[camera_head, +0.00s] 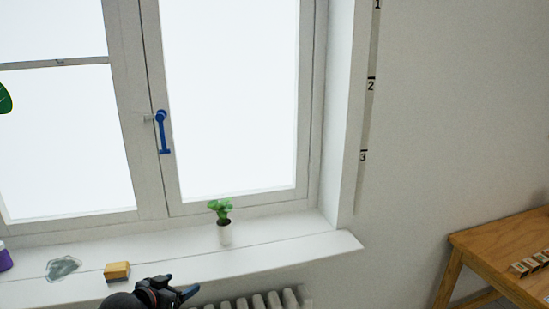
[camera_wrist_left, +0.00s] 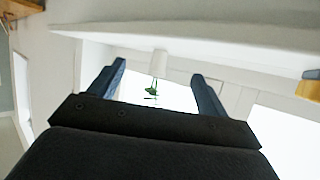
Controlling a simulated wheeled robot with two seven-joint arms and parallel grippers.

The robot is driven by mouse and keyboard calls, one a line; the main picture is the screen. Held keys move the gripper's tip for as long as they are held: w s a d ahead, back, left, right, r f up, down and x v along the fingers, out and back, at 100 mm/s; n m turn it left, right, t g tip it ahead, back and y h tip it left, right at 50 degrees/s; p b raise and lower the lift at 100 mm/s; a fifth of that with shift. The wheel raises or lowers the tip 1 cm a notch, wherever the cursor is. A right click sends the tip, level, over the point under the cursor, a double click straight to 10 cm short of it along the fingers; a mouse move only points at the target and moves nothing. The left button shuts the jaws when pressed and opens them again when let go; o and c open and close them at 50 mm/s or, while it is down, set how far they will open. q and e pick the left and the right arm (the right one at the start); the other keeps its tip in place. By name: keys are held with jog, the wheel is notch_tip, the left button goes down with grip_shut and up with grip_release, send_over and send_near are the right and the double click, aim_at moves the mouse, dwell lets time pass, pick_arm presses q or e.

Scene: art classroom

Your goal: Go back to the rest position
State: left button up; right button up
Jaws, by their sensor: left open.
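My left gripper (camera_head: 180,290) shows at the bottom of the head view, in front of the window sill and below its edge. In the left wrist view its two blue fingers (camera_wrist_left: 160,82) stand apart with nothing held between them. A small plant in a white pot (camera_head: 225,232) stands upright on the sill, to the right of the gripper. In the left wrist view the plant (camera_wrist_left: 153,90) appears upside down, beyond the gap between the fingers. My right gripper is in neither view.
The white sill (camera_head: 290,250) also holds a yellow sponge-like block (camera_head: 117,271), a grey cloth-like patch (camera_head: 62,267) and a purple object (camera_head: 5,258). A window with a blue handle (camera_head: 162,132) is behind. A radiator (camera_head: 258,301) is below; a wooden table (camera_head: 490,250) stands right.

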pick_arm(q)
jog(key=s+d+f+n+g+y, duration=0.1)
jog(key=s+d+f+g, duration=0.15)
jog(key=s+f, duration=0.7)
jog(key=s+d+f+n+g+y, duration=0.1)
jog(key=s+f+g+y, duration=0.2)
jog(key=s, duration=1.1)
jog(key=s+d+f+g, duration=0.1)
jog(key=s+f+g, duration=0.2)
jog(key=s+f, duration=0.65)
jog(key=s+d+f, duration=0.1)
jog(key=s+f, duration=0.1)
jog(key=f, duration=1.1)
jog(key=s+d+f+g, duration=0.1)
jog(key=s+f, duration=0.1)
jog(key=f, duration=1.1)
jog(key=s+d+f+g, duration=0.1)
jog(key=s+f, duration=0.1)
jog(key=f, duration=1.1)
jog(key=shift+s+d+f, duration=0.15)
jog(key=shift+s+f, duration=0.05)
jog(key=shift+s, duration=0.1)
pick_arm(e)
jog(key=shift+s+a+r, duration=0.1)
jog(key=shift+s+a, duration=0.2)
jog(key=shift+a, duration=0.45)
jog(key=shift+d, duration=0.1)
